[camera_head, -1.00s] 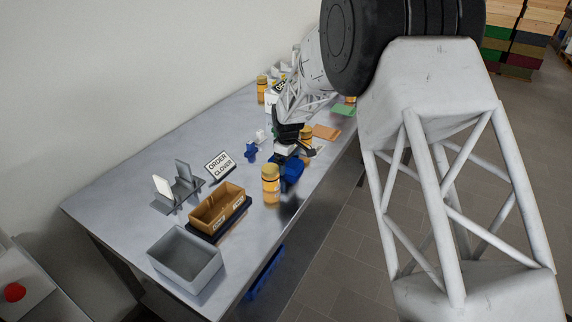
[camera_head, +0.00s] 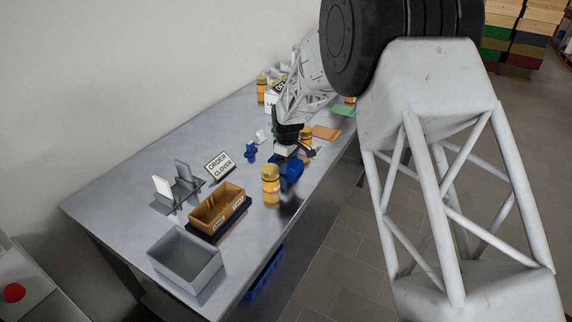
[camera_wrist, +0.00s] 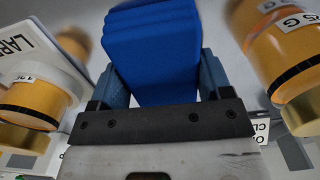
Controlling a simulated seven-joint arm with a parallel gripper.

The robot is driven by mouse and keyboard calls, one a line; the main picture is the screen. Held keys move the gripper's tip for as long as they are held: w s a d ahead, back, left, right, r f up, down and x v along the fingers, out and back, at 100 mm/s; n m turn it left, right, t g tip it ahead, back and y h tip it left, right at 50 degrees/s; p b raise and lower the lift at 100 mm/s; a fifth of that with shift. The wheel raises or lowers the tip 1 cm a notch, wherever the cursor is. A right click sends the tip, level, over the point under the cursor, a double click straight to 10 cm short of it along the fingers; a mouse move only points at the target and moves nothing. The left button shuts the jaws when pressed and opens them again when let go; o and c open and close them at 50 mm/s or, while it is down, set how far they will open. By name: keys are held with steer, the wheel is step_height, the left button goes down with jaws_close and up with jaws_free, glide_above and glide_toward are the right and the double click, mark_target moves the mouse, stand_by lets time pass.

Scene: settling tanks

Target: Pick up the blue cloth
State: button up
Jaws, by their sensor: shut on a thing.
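The blue cloth (camera_wrist: 155,45) is a thick, folded, layered bundle between the two fingers of my gripper (camera_wrist: 162,82) in the wrist view. The fingers press on its left and right sides. In the head view, the cloth (camera_head: 292,170) shows just below my gripper (camera_head: 284,158), near the front edge of the bench. My gripper is shut on the cloth. Whether the cloth touches the bench top cannot be told.
An amber jar (camera_head: 270,180) stands just in front of the cloth, and another (camera_head: 306,134) behind it. An orange cloth (camera_head: 326,132) and green cloth (camera_head: 343,110) lie further back. A brown box (camera_head: 217,210), grey bin (camera_head: 186,262) and sign (camera_head: 219,165) stand to the left.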

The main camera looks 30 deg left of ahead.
steer(key=shift+r, duration=5)
steer(key=o, duration=0.3)
steer(key=shift+c, duration=0.6)
steer(key=w+r, duration=0.3)
steer(key=w, duration=0.5)
steer(key=w+r, duration=0.3)
steer(key=w, duration=0.5)
steer(key=shift+r, duration=0.4)
